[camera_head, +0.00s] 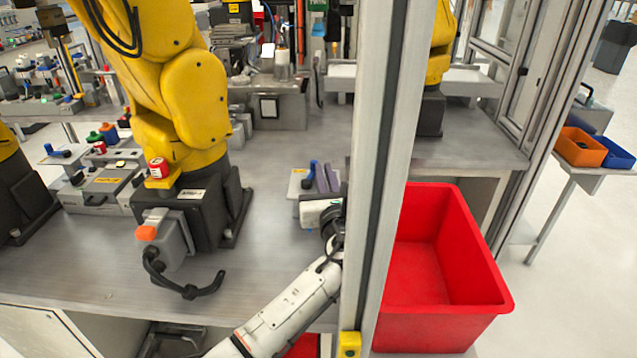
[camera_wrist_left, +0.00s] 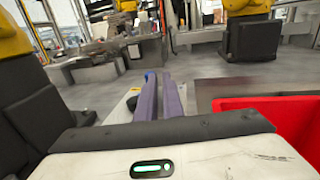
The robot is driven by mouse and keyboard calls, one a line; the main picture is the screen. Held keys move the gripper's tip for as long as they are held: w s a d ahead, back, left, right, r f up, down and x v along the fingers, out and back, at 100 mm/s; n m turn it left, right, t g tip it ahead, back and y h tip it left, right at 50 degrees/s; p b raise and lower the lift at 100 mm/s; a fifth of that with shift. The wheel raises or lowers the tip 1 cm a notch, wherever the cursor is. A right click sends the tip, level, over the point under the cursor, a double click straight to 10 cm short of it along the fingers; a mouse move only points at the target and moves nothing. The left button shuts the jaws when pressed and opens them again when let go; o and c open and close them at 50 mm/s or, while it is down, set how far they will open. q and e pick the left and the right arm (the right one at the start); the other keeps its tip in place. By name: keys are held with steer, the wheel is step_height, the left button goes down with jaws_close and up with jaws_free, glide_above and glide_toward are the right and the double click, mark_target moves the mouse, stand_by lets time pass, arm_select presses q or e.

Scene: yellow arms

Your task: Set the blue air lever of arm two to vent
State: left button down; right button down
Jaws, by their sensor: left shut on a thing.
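A blue lever (camera_head: 311,170) stands on a small light grey plate (camera_head: 296,184) on the metal bench, right of the large yellow arm (camera_head: 192,95). My left gripper (camera_head: 327,177) reaches it from the front right with two purple fingers. The fingers are shut on the lever. In the left wrist view the gripper (camera_wrist_left: 159,95) shows both fingers close together, and a bit of the blue lever (camera_wrist_left: 150,75) shows beside their tips. The rest of the lever is hidden by the fingers. I cannot read any vent mark. My right gripper is out of view.
A grey post (camera_head: 381,170) rises just right of my left gripper. A red bin (camera_head: 475,300) stands right of the post. A second blue lever (camera_head: 55,152) is at the bench's left. A black hooked cable (camera_head: 185,290) lies in front of the yellow arm's base.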

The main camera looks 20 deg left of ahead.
arm_select(q)
step_height(320, 180, up, 10)
steer(key=p, duration=0.1)
steer(key=shift+a, duration=0.1)
stand_by(0.5)
